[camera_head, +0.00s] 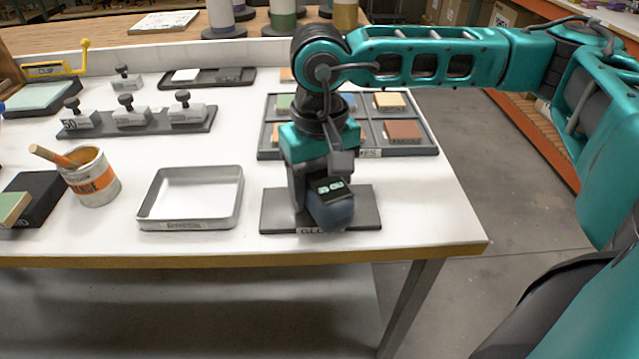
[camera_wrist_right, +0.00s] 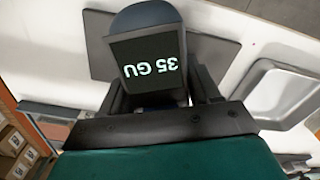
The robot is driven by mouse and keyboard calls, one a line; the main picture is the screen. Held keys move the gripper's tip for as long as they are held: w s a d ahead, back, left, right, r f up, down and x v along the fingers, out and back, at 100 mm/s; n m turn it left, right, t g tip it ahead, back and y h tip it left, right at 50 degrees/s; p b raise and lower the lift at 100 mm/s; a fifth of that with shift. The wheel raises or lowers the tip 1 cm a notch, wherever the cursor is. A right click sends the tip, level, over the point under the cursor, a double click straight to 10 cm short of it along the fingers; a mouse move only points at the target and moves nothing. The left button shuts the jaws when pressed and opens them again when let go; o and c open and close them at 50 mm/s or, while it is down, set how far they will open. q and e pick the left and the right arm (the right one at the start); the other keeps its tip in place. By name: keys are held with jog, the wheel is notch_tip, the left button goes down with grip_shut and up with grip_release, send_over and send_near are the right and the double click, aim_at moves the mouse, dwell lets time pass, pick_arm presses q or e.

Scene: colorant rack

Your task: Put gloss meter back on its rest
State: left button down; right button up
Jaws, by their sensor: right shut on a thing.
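The gloss meter (camera_head: 332,207) is a dark blue-grey block with a lit display. In the right wrist view the gloss meter (camera_wrist_right: 150,55) shows "35 GU" upside down. My right gripper (camera_head: 312,195) is shut on it, pointing down; the right wrist view also shows the gripper (camera_wrist_right: 160,98) with its fingers on both sides of the meter. The rest is a flat dark grey plate (camera_head: 275,212) with a label on its front edge. The meter is over the plate; I cannot tell whether it touches it. My left gripper is not in view.
An empty grey tray (camera_head: 190,223) stands left of the plate. A rack of coloured blocks (camera_head: 268,140) lies behind it. A paint can (camera_head: 93,180) with a brush and a rack of stamp-like weights (camera_head: 135,128) are further left. The table's front edge (camera_head: 240,259) is close.

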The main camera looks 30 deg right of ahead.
jog(key=shift+f+b, duration=0.15)
jog(key=shift+b, duration=0.15)
jog(key=o, duration=1.5)
jog(key=shift+r+p, duration=0.35)
jog(key=shift+r, duration=0.1)
notch_tip(320, 180, up, 12)
jog(key=shift+f+p, duration=0.2)
jog(key=shift+p, duration=0.1)
